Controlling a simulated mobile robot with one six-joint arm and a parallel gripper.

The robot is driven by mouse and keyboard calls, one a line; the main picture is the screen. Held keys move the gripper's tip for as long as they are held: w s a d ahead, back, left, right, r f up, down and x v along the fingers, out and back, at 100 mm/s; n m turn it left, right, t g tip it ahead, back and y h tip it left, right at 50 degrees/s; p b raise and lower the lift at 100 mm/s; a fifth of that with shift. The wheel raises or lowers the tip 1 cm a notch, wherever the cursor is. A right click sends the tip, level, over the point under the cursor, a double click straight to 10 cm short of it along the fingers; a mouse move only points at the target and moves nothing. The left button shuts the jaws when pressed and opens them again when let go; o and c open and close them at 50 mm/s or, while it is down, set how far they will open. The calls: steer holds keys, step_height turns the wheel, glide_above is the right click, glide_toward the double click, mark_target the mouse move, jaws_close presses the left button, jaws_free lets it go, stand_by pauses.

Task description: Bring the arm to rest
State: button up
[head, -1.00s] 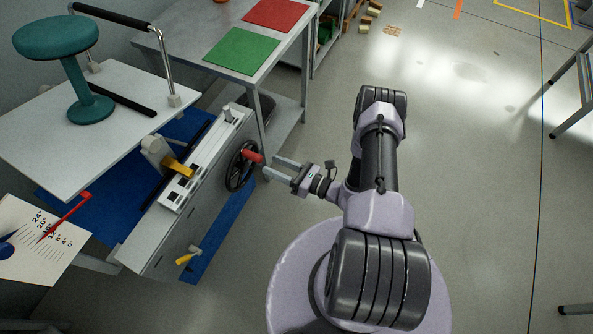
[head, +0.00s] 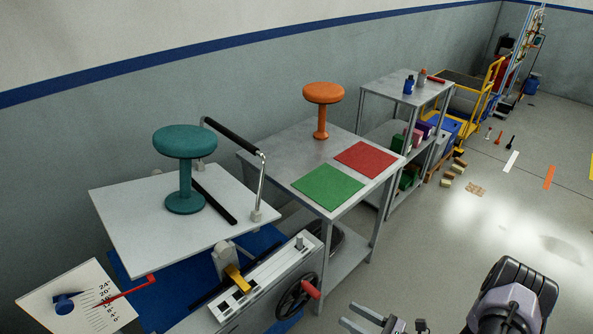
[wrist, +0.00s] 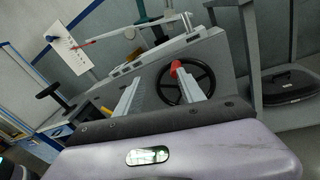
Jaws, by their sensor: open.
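My gripper (head: 368,320) shows at the bottom edge of the head view, open and empty. Its two fingers also show in the wrist view (wrist: 163,98), spread apart. The black handwheel (head: 292,300) with a red knob (head: 311,290) is on the side of the test machine, left of my gripper. In the wrist view the handwheel (wrist: 207,78) and its red knob (wrist: 176,66) appear beyond the fingers, apparently apart from them. Part of my arm shows at the lower right of the head view; the rest is cut off.
A teal stool (head: 185,165) stands on the white platform (head: 130,215). The grey table (head: 283,150) behind holds an orange stool (head: 322,100), a green mat (head: 328,187) and a red mat (head: 369,158). A shelf (head: 440,88) stands beyond.

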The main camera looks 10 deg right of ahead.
steer(key=s+a+r+n+g+h, duration=0.1)
steer(key=a+r+n+g, duration=0.3)
steer(key=r, duration=0.4)
steer(key=a+r+n+g, duration=0.2)
steer(key=r+n+g, duration=0.2)
steer(key=r+n, duration=0.25)
steer(key=s+a+r+n+g+h, duration=0.1)
steer(key=a+r+n+g, duration=0.3)
steer(key=r, duration=0.4)
steer(key=s+r+n+t+h, duration=0.3)
steer(key=s+r+n+h, duration=0.1)
steer(key=r, duration=0.3)
steer(key=s+a+r+n+t+h, duration=0.1)
steer(key=s+r+n+t+h, duration=0.1)
steer(key=s+r+n+h, duration=0.2)
step_height(320, 180, up, 4)
steer(key=s+n, duration=0.2)
steer(key=shift+s+a+n+t+h, duration=0.15)
steer(key=shift+a+n+t+h, duration=0.1)
steer(key=shift+n+t+h, duration=0.15)
